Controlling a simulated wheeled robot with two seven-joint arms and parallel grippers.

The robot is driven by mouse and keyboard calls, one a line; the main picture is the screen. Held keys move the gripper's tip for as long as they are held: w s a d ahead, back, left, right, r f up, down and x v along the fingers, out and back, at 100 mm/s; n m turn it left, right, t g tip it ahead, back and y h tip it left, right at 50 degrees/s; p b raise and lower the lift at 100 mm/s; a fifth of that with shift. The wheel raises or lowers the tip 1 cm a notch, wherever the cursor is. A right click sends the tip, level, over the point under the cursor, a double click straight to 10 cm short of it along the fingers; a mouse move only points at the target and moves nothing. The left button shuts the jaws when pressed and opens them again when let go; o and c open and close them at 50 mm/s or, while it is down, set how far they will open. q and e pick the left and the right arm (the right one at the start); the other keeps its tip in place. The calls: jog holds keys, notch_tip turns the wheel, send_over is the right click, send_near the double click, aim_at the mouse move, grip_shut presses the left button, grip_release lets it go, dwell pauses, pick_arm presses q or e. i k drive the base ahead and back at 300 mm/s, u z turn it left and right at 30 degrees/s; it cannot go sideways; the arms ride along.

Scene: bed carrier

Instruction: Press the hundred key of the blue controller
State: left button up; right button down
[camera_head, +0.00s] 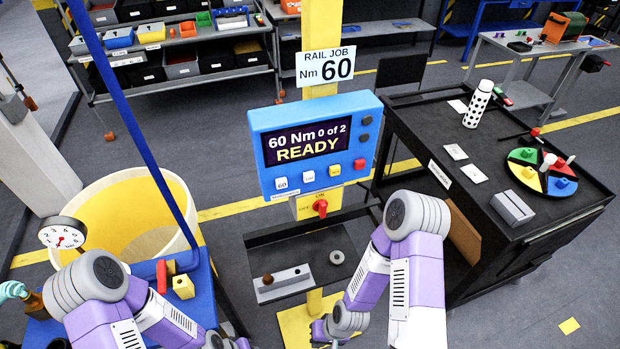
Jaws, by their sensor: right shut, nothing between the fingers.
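The blue controller (315,110) is fixed to a yellow post. Its screen reads "60 Nm 0 of 2 READY". Below the screen are a white key marked 60 (281,184), a second white key (308,177) whose small marking is hard to read, a yellow key (335,170) and a red key (360,164). My right gripper (321,331) is shut and empty at the bottom edge, well below the controller and apart from it. My left arm reaches the bottom edge left of the post; its gripper is cut off.
A red knob (320,207) sits under the controller, above a dark shelf (277,240) holding a grey block. A black cart (400,125) stands right with a spotted bottle (478,104). A yellow bin (113,205) and blue frame (137,110) stand left. Air before the controller is clear.

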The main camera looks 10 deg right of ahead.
aim_at(308, 176)
jog(key=k, duration=1.35)
jog(key=u, duration=0.6)
jog(key=i, duration=1.4)
jog(key=z, duration=0.6)
